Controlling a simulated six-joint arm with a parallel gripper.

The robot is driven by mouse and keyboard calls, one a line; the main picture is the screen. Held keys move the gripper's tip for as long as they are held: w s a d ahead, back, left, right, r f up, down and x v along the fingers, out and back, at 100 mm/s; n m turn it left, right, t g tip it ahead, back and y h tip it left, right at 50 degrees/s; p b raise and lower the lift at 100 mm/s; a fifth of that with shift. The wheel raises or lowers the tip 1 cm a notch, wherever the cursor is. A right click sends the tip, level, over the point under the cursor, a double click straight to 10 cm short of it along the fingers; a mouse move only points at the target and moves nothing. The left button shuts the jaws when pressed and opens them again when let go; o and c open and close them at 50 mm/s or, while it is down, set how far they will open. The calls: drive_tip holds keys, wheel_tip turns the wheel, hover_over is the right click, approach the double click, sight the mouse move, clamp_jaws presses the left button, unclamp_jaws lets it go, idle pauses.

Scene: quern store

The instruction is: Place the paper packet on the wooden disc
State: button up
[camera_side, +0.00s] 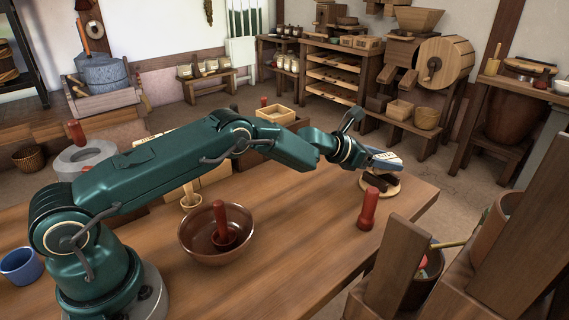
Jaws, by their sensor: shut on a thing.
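The paper packet (386,160), pale with a blue part and dark print, is at the end of my arm near the table's far right corner. My gripper (370,158) is shut on it; the fingertips are mostly hidden behind the wrist and the packet. The wooden disc (394,189), pale and round, lies on the table just below the packet. Dark brown pieces (376,181) show between packet and disc and cover part of the disc. I cannot tell whether the packet touches them.
A red peg-shaped piece (368,208) stands on the table in front of the disc. A brown bowl (213,240) with a red pestle-like piece is under my arm. A blue cup (21,266) is at the left. Dark wooden blocks (520,250) rise at the front right.

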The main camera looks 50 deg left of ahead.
drive_tip(key=shift+f, duration=0.15)
drive_tip(key=shift+f, duration=0.5)
drive_tip(key=o, duration=1.3)
